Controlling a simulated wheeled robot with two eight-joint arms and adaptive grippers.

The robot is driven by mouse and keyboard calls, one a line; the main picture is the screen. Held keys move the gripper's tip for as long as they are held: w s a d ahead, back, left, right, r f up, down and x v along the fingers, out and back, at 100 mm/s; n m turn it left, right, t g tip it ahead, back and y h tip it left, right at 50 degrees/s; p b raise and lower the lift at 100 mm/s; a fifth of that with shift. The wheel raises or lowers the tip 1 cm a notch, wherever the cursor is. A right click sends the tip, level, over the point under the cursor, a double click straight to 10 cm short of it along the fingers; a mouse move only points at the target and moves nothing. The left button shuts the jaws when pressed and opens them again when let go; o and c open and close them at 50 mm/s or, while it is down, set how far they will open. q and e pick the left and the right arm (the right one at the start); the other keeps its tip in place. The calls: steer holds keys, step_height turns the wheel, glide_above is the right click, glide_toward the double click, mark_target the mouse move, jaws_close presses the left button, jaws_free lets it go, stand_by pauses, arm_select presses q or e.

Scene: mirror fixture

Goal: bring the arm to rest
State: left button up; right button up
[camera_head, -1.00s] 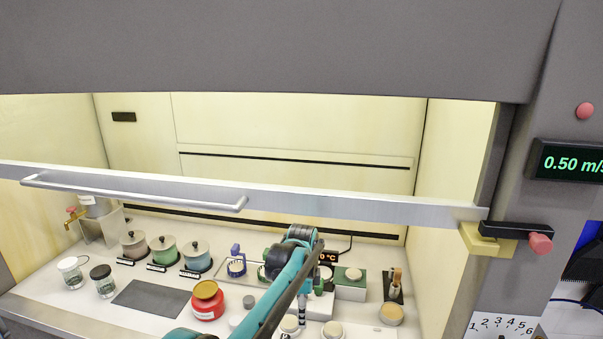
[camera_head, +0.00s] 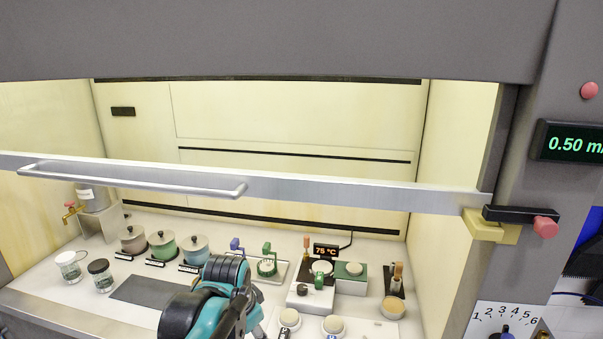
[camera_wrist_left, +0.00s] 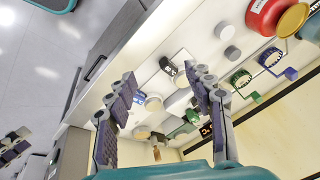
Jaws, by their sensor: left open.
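My left arm, teal and black, comes in at the bottom middle of the head view and its joints cover part of the worktop. Its gripper is hidden there. In the wrist view my left gripper (camera_wrist_left: 161,98) is open, its two padded fingers wide apart with nothing between them in their grip. Several small objects show beyond and between the fingers.
The sash (camera_head: 340,190) with its handle crosses the hood opening. A red jar (camera_wrist_left: 264,15) shows in the wrist view.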

arm_select(q)
steer(key=s+a+f+n+t, duration=0.1)
steer(key=s+a+f+n, duration=0.1)
steer(key=s, duration=0.3)
steer(key=s+a+f+n+t+b, duration=0.1)
steer(key=s+a+f+n, duration=0.1)
steer(key=s+f+n, duration=0.1)
steer(key=s+a+f+n+t+b, duration=0.1)
steer(key=s+a+f+n, duration=0.1)
steer(key=s, duration=0.4)
steer(key=shift+s+a+f+n+t+y, duration=0.3)
steer(key=shift+s+f+n, duration=0.1)
steer(key=shift+f+n, duration=0.4)
